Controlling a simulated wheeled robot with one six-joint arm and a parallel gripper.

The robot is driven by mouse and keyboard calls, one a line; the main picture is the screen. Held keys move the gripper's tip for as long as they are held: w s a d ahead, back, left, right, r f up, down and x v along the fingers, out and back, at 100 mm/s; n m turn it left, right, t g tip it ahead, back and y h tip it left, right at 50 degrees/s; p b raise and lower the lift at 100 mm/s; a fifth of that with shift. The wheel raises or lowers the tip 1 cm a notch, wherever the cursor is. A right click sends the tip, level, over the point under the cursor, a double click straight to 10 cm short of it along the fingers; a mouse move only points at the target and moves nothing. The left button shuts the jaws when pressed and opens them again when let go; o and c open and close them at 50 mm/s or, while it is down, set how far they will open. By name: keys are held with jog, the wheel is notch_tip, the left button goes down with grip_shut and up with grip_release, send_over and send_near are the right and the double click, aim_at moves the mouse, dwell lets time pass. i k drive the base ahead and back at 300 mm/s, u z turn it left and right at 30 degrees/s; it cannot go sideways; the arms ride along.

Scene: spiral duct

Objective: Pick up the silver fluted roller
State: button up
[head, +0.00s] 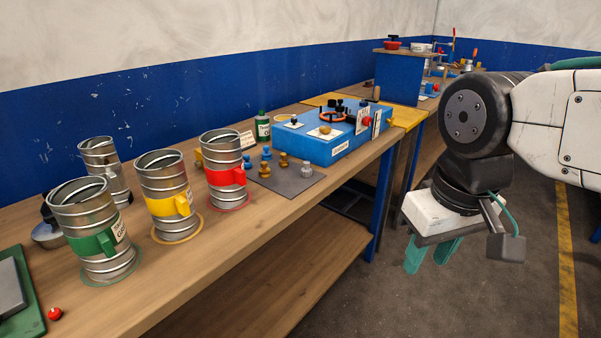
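A small silver piece (306,169), which looks like the silver fluted roller, stands at the right side of a dark grey mat (290,185) near the workbench's front edge. Its fluting is too small to make out. Small blue and brass-coloured pieces of similar shape stand on the same mat to its left. My gripper (428,264) hangs at the right of the head view, beyond the bench's front edge and over the floor, well apart from the silver piece. Its two teal fingers point down with a gap between them and nothing visible in it.
Spiral-duct canisters with green (95,243), yellow (171,205) and red (226,176) bands stand left of the mat. A blue control box (325,143) stands close behind it. A green bottle (262,127) is near the box. The floor below my gripper is clear.

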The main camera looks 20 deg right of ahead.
aim_at(306, 172)
jog(key=z, duration=0.05)
jog(key=i, duration=1.15)
jog(key=z, duration=0.55)
